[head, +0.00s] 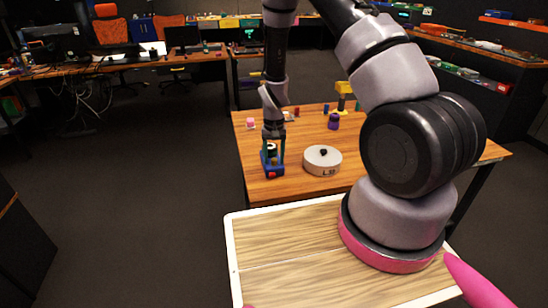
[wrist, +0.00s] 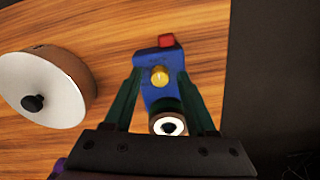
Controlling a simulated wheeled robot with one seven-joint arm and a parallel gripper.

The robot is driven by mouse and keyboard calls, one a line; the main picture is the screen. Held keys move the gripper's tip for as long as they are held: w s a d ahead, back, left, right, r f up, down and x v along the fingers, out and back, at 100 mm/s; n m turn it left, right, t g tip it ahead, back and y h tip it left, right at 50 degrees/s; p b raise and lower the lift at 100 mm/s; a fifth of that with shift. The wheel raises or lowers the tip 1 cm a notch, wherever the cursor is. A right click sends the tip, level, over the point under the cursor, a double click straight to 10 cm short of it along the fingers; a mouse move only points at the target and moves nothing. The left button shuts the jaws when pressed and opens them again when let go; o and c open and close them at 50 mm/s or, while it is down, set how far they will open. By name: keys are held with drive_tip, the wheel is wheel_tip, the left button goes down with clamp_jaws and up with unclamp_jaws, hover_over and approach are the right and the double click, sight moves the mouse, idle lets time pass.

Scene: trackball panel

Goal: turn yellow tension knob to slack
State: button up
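The yellow tension knob (wrist: 159,76) is a small round knob on a blue panel (wrist: 151,97). In the wrist view it lies between my gripper's fingertips (wrist: 158,73), with a gap on each side. My gripper is open, its two dark green fingers spread and empty. A red block (wrist: 166,41) is at the panel's far end, and a round white and black part (wrist: 169,125) is at the near end. In the head view my gripper (head: 273,148) points down over the blue panel (head: 264,169); I cannot make out the knob there. The fingertips' height above the panel is unclear.
A white drum (head: 318,165) with a black knob on top stands right of the panel in the head view. A purple object (head: 334,122), a yellow object (head: 344,89) and small items stand farther back on the wooden table (head: 250,148). The table's edge lies close to the panel.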

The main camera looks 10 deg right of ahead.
wheel_tip(320, 180, up, 11)
idle(0.6)
drive_tip(key=shift+f, duration=0.1)
wheel_tip(320, 180, up, 14)
drive_tip(key=t+y, duration=0.1)
drive_tip(key=t, duration=0.1)
hover_over(274, 159)
drive_tip(key=s+d, duration=0.2)
drive_tip(key=s+d+r+t, duration=0.1)
drive_tip(key=s+r, duration=0.4)
drive_tip(key=r, duration=0.5)
drive_tip(key=s+d+r+m+t+y, duration=0.1)
drive_tip(key=s+d+r+t, duration=0.2)
drive_tip(key=s+r, duration=0.9)
drive_tip(key=s+t, duration=0.1)
drive_tip(key=s, duration=0.3)
drive_tip(key=shift+r, duration=0.15)
